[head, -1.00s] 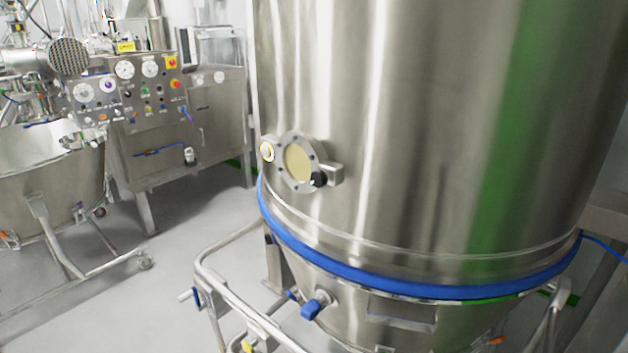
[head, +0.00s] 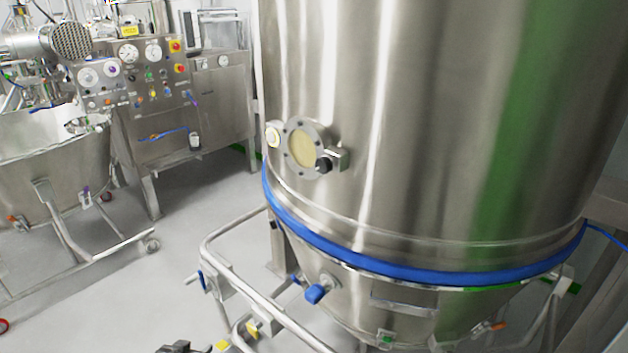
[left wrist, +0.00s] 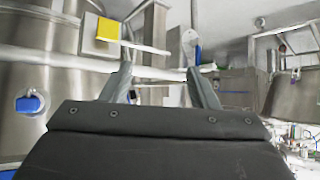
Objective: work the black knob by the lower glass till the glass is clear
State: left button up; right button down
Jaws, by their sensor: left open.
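The lower glass (head: 301,148) is a round sight port in a bolted steel flange on the big steel vessel. Its pane looks clouded, an even tan yellow. The black knob (head: 323,165) sits at the lower right of the flange, by a small steel block. My left gripper (head: 180,348) just enters at the bottom edge of the head view, well below and left of the knob. In the left wrist view its two fingers (left wrist: 160,82) stand apart with nothing between them. My right gripper is not in view.
A tubular steel frame (head: 240,285) runs round the vessel's base, between my left gripper and the vessel. A blue-handled valve (head: 315,293) sticks out below the blue band (head: 400,266). A control panel (head: 150,80) and bowl stand at the left. Grey floor between is free.

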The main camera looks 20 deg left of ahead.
pick_arm(q)
jog(key=w+d+r+m+t+h, duration=0.1)
jog(key=w+d+r+t, duration=0.15)
jog(key=r, duration=0.75)
jog(key=w+d+r+m+t+h, duration=0.15)
jog(key=w+r, duration=0.25)
jog(key=r, duration=0.5)
jog(key=w+d+r+t+h, duration=0.1)
jog(key=w+d+r, duration=0.15)
jog(key=r, duration=0.75)
jog(key=s+d+r+m+h, duration=0.35)
jog(key=d+r, duration=0.35)
jog(key=r, duration=0.3)
jog(key=s+d+r+m+h, duration=0.2)
jog(key=s+d+r+h, duration=0.3)
jog(key=r, duration=0.5)
jog(key=y+p, duration=0.1)
jog(key=p, duration=0.3)
send_near(321, 167)
jog(key=shift+t, duration=0.3)
jog(key=x, duration=0.8)
jog(key=shift+d+f, duration=0.15)
jog(key=c, duration=1)
